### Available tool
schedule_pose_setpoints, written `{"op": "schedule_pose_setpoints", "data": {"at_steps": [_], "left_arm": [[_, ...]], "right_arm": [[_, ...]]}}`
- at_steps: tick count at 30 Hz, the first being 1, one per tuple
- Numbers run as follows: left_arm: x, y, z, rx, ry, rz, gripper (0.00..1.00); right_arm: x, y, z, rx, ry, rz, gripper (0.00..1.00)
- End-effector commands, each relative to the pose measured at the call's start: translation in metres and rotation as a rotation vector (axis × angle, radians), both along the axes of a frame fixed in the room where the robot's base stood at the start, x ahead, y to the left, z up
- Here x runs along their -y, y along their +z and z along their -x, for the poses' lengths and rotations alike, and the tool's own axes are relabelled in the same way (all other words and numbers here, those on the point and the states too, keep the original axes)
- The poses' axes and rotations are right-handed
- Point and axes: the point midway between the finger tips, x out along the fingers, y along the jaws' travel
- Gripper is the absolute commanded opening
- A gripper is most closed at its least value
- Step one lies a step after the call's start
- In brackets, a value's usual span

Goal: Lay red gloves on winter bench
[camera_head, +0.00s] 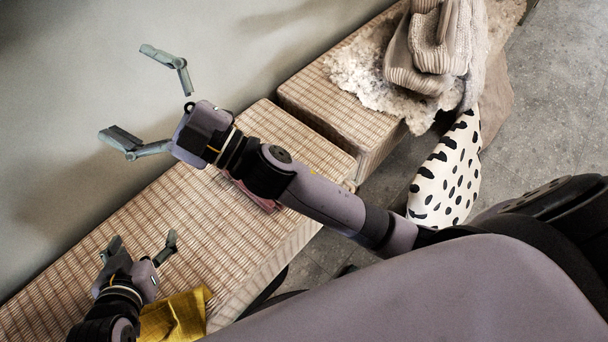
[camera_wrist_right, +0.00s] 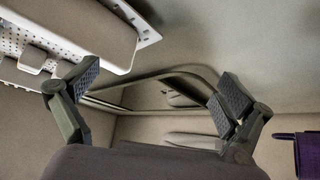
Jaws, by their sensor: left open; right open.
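A pinkish-red cloth item (camera_head: 262,203), likely the red gloves, lies on the nearer woven bench (camera_head: 215,222) in the head view, mostly hidden under my right arm. The farther woven bench (camera_head: 325,105), likely the winter bench, bears a pale fleece and beige knitted items. My right gripper (camera_head: 128,92) is open and empty, past the benches' wall side, beyond the red item; it also shows open in the right wrist view (camera_wrist_right: 158,82). My left gripper (camera_head: 142,243) is open and empty over the nearer bench, left of the red item.
A mustard-yellow cloth (camera_head: 177,316) lies near my left gripper. Beige knits (camera_head: 432,45) rest on the fleece (camera_head: 365,72). A black-spotted cloth (camera_head: 447,175) hangs by the farther bench. The right wrist view shows a white perforated rack (camera_wrist_right: 65,40), a framed panel (camera_wrist_right: 150,95) and a purple item (camera_wrist_right: 307,155).

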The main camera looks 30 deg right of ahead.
Motion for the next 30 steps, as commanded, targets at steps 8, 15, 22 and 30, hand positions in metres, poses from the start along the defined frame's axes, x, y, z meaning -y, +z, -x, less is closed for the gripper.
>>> {"op": "schedule_pose_setpoints", "data": {"at_steps": [8,15,22,30], "left_arm": [[0.000,0.000,0.000,0.001,-0.001,0.001,0.77],[0.000,0.000,0.000,0.001,-0.001,0.001,0.77],[0.000,0.000,0.000,0.001,-0.001,0.001,0.77],[0.000,0.000,0.000,0.002,-0.001,0.001,0.77]], "right_arm": [[0.149,-0.134,-0.010,-0.736,-0.412,-0.203,0.98],[0.210,-0.231,0.063,-1.207,-0.558,-0.206,0.98],[0.221,-0.252,0.091,-1.336,-0.580,-0.192,0.98],[0.220,-0.253,0.090,-1.335,-0.580,-0.192,0.98]]}}
